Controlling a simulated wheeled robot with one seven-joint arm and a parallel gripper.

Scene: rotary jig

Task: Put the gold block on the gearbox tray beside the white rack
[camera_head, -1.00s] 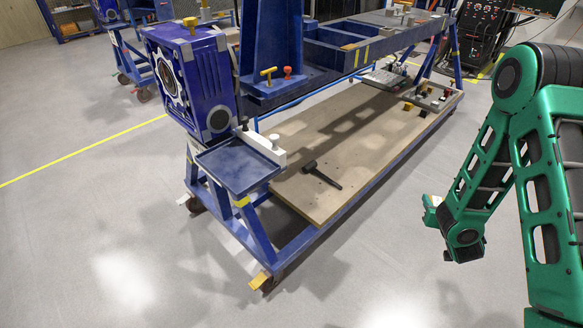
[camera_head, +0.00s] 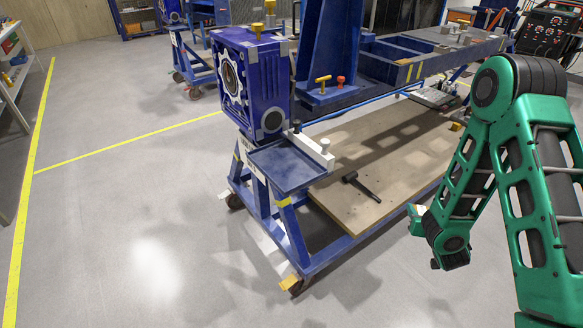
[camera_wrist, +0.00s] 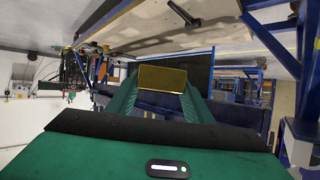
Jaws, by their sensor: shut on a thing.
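The gold block (camera_wrist: 163,78) shows in the wrist view, held between the green fingers of my gripper (camera_wrist: 160,88). In the head view my arm's end is at the right over the floor; the fingers are mostly hidden there and the block is not clear. The gearbox tray (camera_head: 278,172) is a flat blue plate with a low rim, in front of the blue gearbox (camera_head: 271,90). The white rack (camera_head: 312,148) is a bar with knobs along the tray's right rear edge. The visible tray surface is bare. My gripper is to the right of the tray, well apart from it.
The blue wheeled frame carries the gearbox and a wooden lower shelf (camera_head: 345,205) with a black hammer (camera_head: 362,187). A blue upright with a yellow knob (camera_head: 322,82) and a red knob (camera_head: 340,81) stands behind. The floor in front and left is clear.

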